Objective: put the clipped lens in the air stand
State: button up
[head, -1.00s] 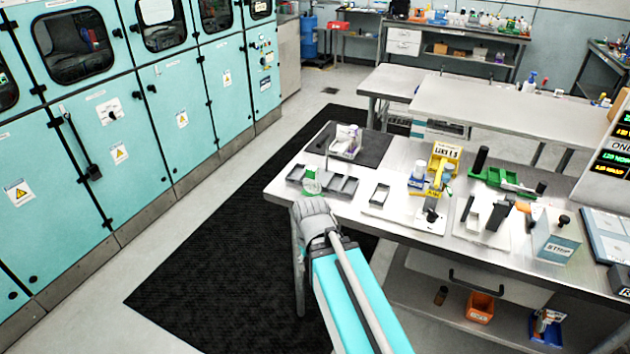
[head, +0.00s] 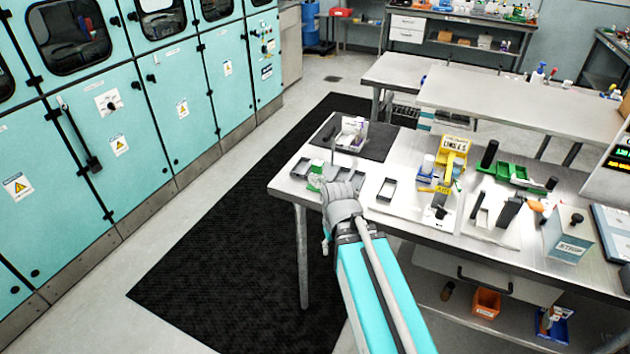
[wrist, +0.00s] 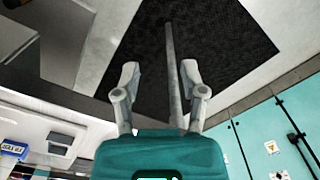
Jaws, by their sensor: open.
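My gripper (wrist: 159,72) is open and empty in the wrist view, its two fingers well apart. In the head view my wrist is at the front edge of the bench, over the right part of a grey divided tray (head: 298,171); the fingers cannot be made out there. A green-and-white item (head: 316,181) is in that tray. A yellow bin (head: 453,152) with a lens label stands farther back, to the right. A yellow stand part with a small label (head: 443,189) is in front of it, above a white base. I cannot pick out the clipped lens.
A white-and-purple item (head: 352,131) is on a dark mat at the back left. The bench leg (wrist: 173,65) shows between my fingers.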

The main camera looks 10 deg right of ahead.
jog(key=w+d+r+n+p, duration=0.1)
jog(key=w+r+n+p, duration=0.1)
jog(key=w+r+p, duration=0.3)
notch_tip(320, 180, up, 12)
jog(key=n+p, duration=0.9)
jog(key=p, duration=0.3)
send_over(314, 172)
jog(key=w, duration=0.2)
jog(key=shift+w+r, duration=0.1)
jog(key=shift+r, duration=0.1)
notch_tip(314, 172, down, 9)
jog(key=b, duration=0.8)
jog(key=shift+r+b, duration=0.2)
jog(key=shift+b, duration=0.1)
jog(key=shift+f, duration=0.15)
jog(key=shift+s+d+f+b, duration=0.1)
jog(key=shift+f+b, duration=1.15)
jog(key=shift+b, duration=0.1)
jog(key=shift+s+d+f+b, duration=0.1)
jog(key=shift+f+b, duration=1.1)
jog(key=shift+b, duration=0.1)
